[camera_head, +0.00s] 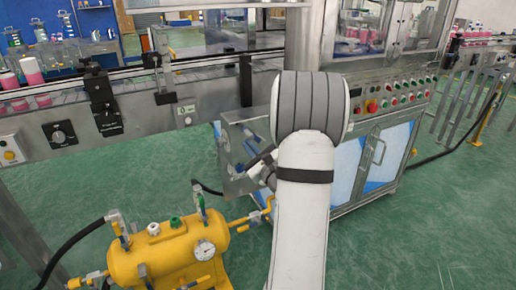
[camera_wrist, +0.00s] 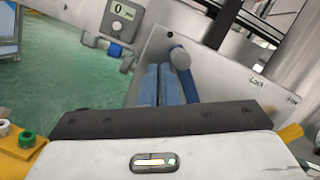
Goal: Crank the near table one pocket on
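The crank plate (camera_wrist: 245,75) is a grey metal panel with a "Lock" label, just beyond my gripper in the wrist view. A blue-grey crank handle (camera_wrist: 180,58) sticks out of it, just right of my blue fingers. My gripper (camera_wrist: 158,75) points at the plate, its fingers close together beside the handle. I cannot tell whether they touch or grip the handle. In the head view my arm hides most of my gripper, against the left side of the machine cabinet (camera_head: 232,135). The near table itself cannot be made out.
A counter reading 0 (camera_wrist: 124,10) hangs at upper left in the wrist view. A yellow tank (camera_head: 165,255) with valves and a gauge stands at lower left in the head view. A conveyor (camera_head: 150,120) crosses behind. Green floor (camera_head: 105,180) is open between them.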

